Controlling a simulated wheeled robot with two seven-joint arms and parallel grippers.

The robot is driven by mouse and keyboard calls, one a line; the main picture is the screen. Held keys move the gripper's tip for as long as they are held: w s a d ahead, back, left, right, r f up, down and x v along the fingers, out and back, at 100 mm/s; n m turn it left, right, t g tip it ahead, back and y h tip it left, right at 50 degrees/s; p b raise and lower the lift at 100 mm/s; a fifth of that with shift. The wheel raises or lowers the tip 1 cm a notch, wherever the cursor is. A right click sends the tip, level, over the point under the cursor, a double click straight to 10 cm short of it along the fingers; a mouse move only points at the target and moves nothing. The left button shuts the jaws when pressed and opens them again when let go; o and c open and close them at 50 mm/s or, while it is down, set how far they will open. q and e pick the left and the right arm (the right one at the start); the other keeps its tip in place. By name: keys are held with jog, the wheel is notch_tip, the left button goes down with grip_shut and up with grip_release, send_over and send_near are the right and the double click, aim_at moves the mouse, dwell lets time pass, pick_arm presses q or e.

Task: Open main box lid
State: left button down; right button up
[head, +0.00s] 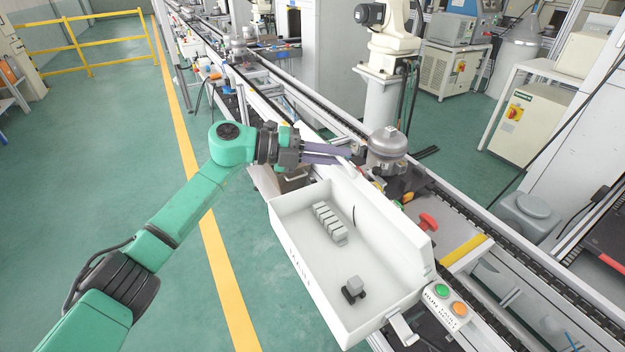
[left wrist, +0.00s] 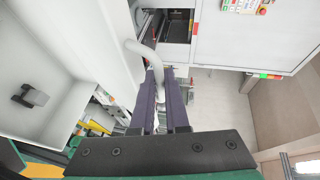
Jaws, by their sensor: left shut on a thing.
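The white main box (head: 289,239) stands in the lower middle of the head view. Its top is open and its inside shows, with a ribbed grey block (head: 330,222) and a small dark-and-grey part (head: 354,289). My left gripper (head: 345,155) is at the far end of the box. In the left wrist view its two purple fingers (left wrist: 161,100) are close on either side of a white curved bar (left wrist: 146,57), which looks like a handle. My right gripper is not in view.
A grey domed compressor (head: 387,147) stands on the conveyor just beyond the gripper. A red knob (head: 428,222) and a button panel (head: 447,303) with green and orange buttons sit to the right of the box. The green floor at left is clear.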

pick_arm(q)
jog(key=shift+w+d+r, duration=0.55)
jog(key=shift+d, duration=0.25)
jog(key=shift+w+d+r, duration=0.5)
jog(key=shift+d+r, duration=0.05)
jog(key=shift+d, duration=0.2)
jog(key=c, duration=1.1)
grip_release()
jog(key=shift+d+f, duration=0.15)
